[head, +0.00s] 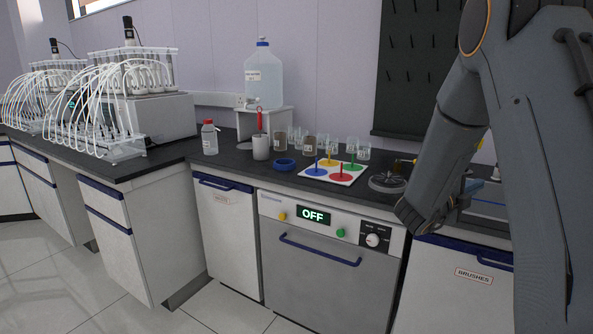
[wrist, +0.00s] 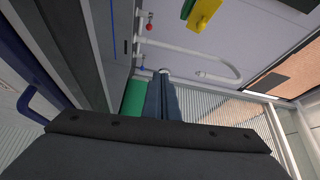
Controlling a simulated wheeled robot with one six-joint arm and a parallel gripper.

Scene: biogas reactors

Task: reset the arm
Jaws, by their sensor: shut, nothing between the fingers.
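My gripper (wrist: 162,98) shows in the wrist view as two dark blue-grey fingers pressed together, with nothing between them. Its wide dark body fills the bottom of that view. In the head view my folded arm fills the right side, in front of the counter's right end, and I cannot make out the fingers there.
The dark counter (head: 240,160) holds a white board (head: 333,181) with coloured pegs, a blue ring (head: 285,164), a red-capped bottle (head: 209,138) and several jars. An appliance (head: 318,262) reading OFF stands below. White pipes (wrist: 190,50) show in the wrist view. The floor at left is clear.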

